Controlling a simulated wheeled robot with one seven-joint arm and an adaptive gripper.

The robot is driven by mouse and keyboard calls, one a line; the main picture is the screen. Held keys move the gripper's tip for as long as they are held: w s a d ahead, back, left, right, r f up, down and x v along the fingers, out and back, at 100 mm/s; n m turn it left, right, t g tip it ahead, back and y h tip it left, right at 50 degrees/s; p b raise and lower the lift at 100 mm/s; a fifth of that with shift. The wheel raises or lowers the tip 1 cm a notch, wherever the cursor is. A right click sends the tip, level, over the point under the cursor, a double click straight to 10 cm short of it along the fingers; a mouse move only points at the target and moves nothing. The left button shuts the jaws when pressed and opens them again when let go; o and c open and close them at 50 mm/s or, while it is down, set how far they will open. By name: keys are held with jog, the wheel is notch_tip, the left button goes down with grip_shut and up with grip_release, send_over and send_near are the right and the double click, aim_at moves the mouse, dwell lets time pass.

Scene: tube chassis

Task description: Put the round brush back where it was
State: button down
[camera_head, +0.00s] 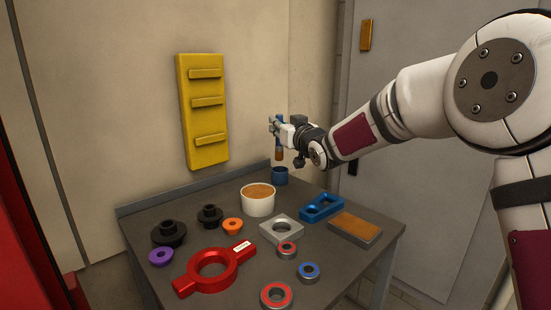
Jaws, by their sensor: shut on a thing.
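My gripper (277,128) is shut on the round brush (279,154), which hangs upright with its brown end down and a bluish part above. The brush is above a small dark blue cup (280,176) at the back of the table. A small gap seems to show between the brush's lower end and the cup's rim. The inside of the cup is hard to see. The gripper's fingers partly hide the upper part of the brush.
A white tub (257,203) with brown content stands near the cup on the grey table (225,290). Several rings, a red holder (240,254), a blue bracket (321,208) and a brown-topped block (354,230) lie around. A yellow rack (203,140) is on the wall.

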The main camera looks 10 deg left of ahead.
aim_at(282, 148)
notch_tip(282, 148, down, 7)
jog(key=shift+d+r+b, duration=0.15)
jog(key=shift+r+b, duration=0.05)
jog(key=shift+b, duration=0.65)
jog(key=shift+f, duration=0.2)
jog(key=c, duration=1.6)
grip_release()
jog(key=shift+o, duration=0.3)
jog(key=shift+r, duration=0.2)
jog(key=shift+s+d, duration=0.2)
jog(key=shift+s, duration=0.05)
jog(key=p+v, duration=0.1)
jog(key=v, duration=1)
jog(key=shift+s, duration=0.15)
jog(key=shift+d, duration=0.1)
